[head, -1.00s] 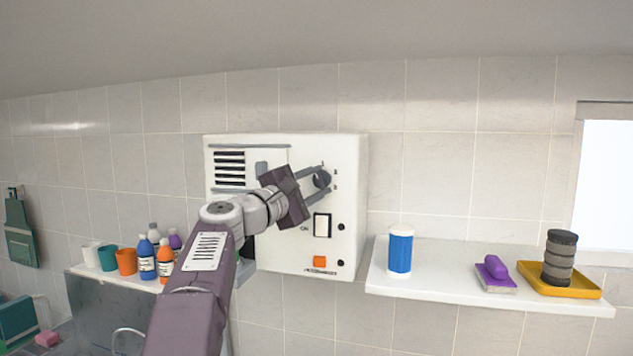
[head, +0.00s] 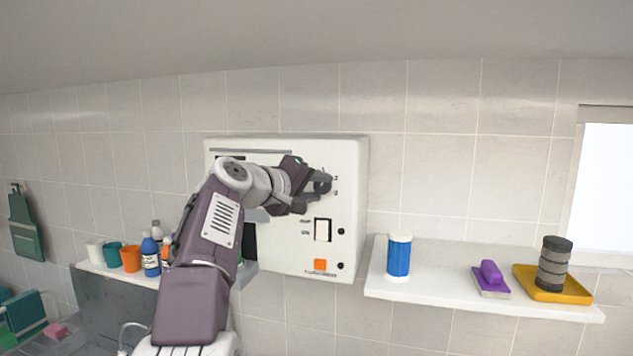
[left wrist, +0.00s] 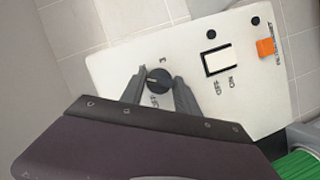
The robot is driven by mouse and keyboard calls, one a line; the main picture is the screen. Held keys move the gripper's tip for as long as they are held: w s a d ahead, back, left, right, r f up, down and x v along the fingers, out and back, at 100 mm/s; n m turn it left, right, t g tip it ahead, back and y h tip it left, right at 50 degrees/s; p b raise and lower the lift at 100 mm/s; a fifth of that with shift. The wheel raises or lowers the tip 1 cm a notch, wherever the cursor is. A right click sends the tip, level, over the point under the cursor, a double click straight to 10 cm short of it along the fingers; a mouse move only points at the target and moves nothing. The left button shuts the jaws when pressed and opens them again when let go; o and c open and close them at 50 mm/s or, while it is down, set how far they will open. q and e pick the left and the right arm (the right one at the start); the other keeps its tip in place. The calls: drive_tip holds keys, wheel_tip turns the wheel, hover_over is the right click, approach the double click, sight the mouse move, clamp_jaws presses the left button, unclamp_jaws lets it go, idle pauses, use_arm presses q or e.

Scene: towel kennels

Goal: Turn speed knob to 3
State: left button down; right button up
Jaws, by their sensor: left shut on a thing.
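The white control panel (head: 285,255) is fixed to the tiled wall. Its dark round speed knob (head: 324,183) is at the upper right, partly hidden by my gripper in the head view. In the left wrist view the knob (left wrist: 158,80) sits between the two fingers, with a light pointer line on its face and a "3" printed near it. My left gripper (head: 318,187) is shut on the knob; it also shows in the left wrist view (left wrist: 158,86). My arm hides the panel's left part. The right gripper is not in view.
Below the knob are a white rocker switch (head: 322,230) and an orange button (head: 320,265). A right shelf (head: 480,303) holds a blue canister (head: 398,257), a purple brush (head: 490,278) and a yellow tray (head: 580,294). A left shelf holds cups and bottles.

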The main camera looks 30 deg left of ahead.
use_arm(q)
drive_tip(key=m, duration=0.1)
drive_tip(key=m+g+y+p, duration=0.1)
drive_tip(key=m+p, duration=0.1)
drive_tip(key=shift+d+r+y, duration=0.15)
drive_tip(key=shift+r+y, duration=0.1)
drive_tip(key=shift+y, duration=0.05)
drive_tip(key=m+g+y+p, duration=0.1)
drive_tip(key=m, duration=0.2)
drive_tip(key=shift+d+m+y, duration=0.1)
drive_tip(key=shift+m+y, duration=0.2)
drive_tip(key=shift+y, duration=0.1)
drive_tip(key=shift+d+f+m+g+y, duration=0.1)
drive_tip(key=shift+m+g+y, duration=0.2)
drive_tip(key=shift+m+y, duration=0.75)
drive_tip(key=m+y, duration=0.2)
drive_tip(key=m, duration=0.1)
drive_tip(key=shift+m, duration=0.25)
drive_tip(key=c, duration=0.9)
unclamp_jaws()
drive_tip(key=shift+w+f, duration=0.1)
drive_tip(key=shift+w, duration=0.05)
drive_tip(key=shift+b, duration=0.3)
